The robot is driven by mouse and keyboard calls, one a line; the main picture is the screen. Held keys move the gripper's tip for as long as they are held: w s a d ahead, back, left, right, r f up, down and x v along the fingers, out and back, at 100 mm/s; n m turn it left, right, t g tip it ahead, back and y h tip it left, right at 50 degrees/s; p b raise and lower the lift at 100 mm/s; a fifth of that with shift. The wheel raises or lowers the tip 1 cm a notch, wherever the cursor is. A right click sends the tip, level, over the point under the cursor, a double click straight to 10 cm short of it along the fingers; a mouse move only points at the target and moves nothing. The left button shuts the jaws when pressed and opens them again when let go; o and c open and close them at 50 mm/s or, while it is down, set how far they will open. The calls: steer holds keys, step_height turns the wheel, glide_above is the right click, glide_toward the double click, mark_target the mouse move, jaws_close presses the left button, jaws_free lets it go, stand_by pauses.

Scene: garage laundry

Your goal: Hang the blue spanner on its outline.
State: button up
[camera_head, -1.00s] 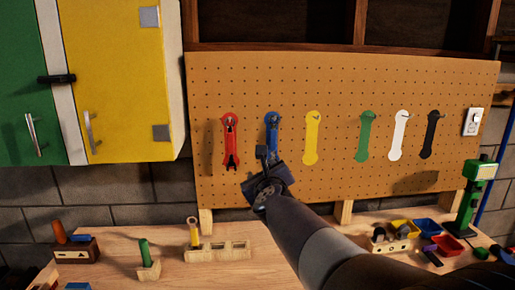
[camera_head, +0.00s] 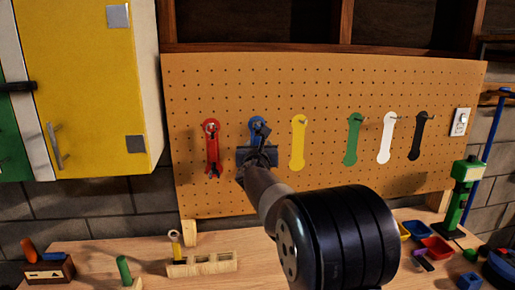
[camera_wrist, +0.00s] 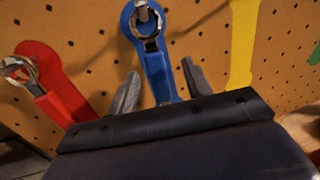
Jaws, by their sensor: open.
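The blue spanner (camera_wrist: 157,68) is upright against its blue outline (camera_wrist: 128,20) on the pegboard. Its metal ring end appears to be around the peg (camera_wrist: 143,12) in the wrist view. My gripper (camera_wrist: 161,68) is open, with one finger on each side of the blue handle and a gap showing on both sides. In the head view my gripper (camera_head: 258,148) covers the lower part of the blue spanner (camera_head: 257,127). The spanner's lower end is hidden behind the gripper body.
A red spanner (camera_head: 212,150) hangs on the left. Yellow (camera_head: 298,142), green (camera_head: 353,140), white (camera_head: 387,138) and black (camera_head: 420,137) outlines are to the right. The yellow cabinet (camera_head: 90,80) juts out at the left. Small items stand on the workbench (camera_head: 205,283) below.

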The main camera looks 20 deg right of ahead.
steer(key=shift+p+x, duration=0.3)
steer(key=shift+x, duration=0.85)
